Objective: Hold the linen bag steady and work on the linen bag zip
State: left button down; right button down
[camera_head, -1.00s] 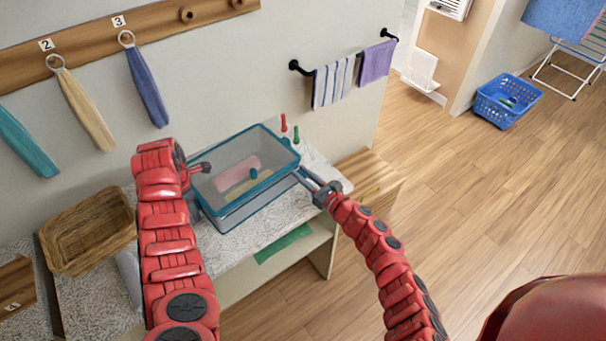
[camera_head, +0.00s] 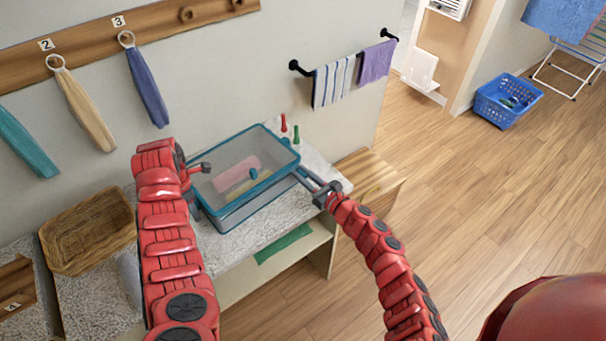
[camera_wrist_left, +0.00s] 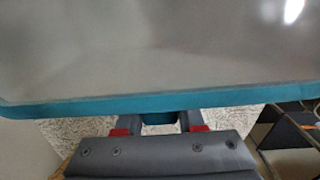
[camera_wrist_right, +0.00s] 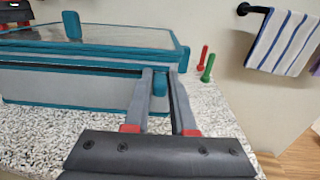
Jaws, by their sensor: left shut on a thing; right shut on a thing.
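The linen bag (camera_head: 215,180) is a box shape with teal trim and a see-through top; a pink roll and a yellow item show inside. My left gripper (camera_head: 203,168) is at its left side, shut on a teal tab (camera_wrist_left: 158,118) at the bag's edge in the left wrist view. My right gripper (camera_head: 303,174) is at the bag's right corner. In the right wrist view its fingers close on the teal zip pull (camera_wrist_right: 160,82). The zip (camera_wrist_right: 70,68) shows as a dark line below the lid rim, running left from that pull. The fingers hide part of the corner.
The bag stands on a speckled counter (camera_head: 225,255). A wicker basket (camera_head: 90,230) is at the left. A red peg (camera_head: 283,122) and a green peg (camera_head: 296,133) stand behind the bag. Towels hang on a wall rail (camera_head: 333,83). Floor is open at the right.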

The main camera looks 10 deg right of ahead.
aim_at(223, 217)
pick_arm(q)
jog(key=shift+d, duration=0.1)
pick_arm(e)
jog(key=s+a, duration=0.4)
jog(key=a, duration=0.3)
jog(key=s+a, duration=0.5)
jog(key=a, duration=0.2)
jog(key=s+a, duration=0.5)
jog(key=a, duration=0.2)
jog(key=shift+a, duration=0.15)
jog(key=c, duration=0.8)
grip_release()
jog(key=shift+c, duration=0.2)
jog(key=shift+o, duration=0.2)
jog(key=shift+s, duration=0.1)
jog(key=v, duration=1.2)
